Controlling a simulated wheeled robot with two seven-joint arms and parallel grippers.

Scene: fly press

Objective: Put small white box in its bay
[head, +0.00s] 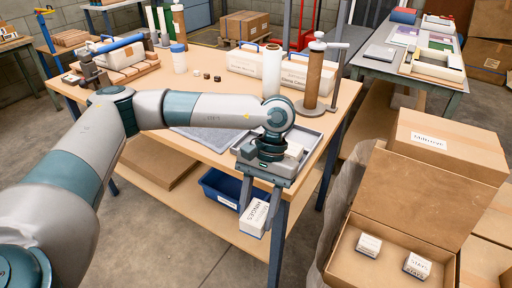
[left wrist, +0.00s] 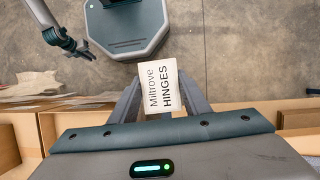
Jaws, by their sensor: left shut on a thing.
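My left gripper (head: 259,203) is shut on a small white box (head: 254,218). The box hangs tilted between the fingers, beyond the workbench's front right corner and apart from it. In the left wrist view the box (left wrist: 161,89) shows the label "Miltrove HINGES". An open cardboard carton (head: 345,265) stands to the right of the gripper, with two small labelled white boxes inside, one at its left (head: 368,246) and one at its right (head: 417,266). I cannot make out separate bays in it. My right gripper (left wrist: 80,48) shows small in the left wrist view, and its jaws are unclear.
The workbench (head: 215,90) bears a grey tray (head: 310,146), a brown cylinder (head: 319,77) and long white boxes (head: 258,63). A blue bin (head: 220,188) sits on its lower shelf. A closed carton (head: 440,143) stands behind the open one. Floor shows between bench and carton.

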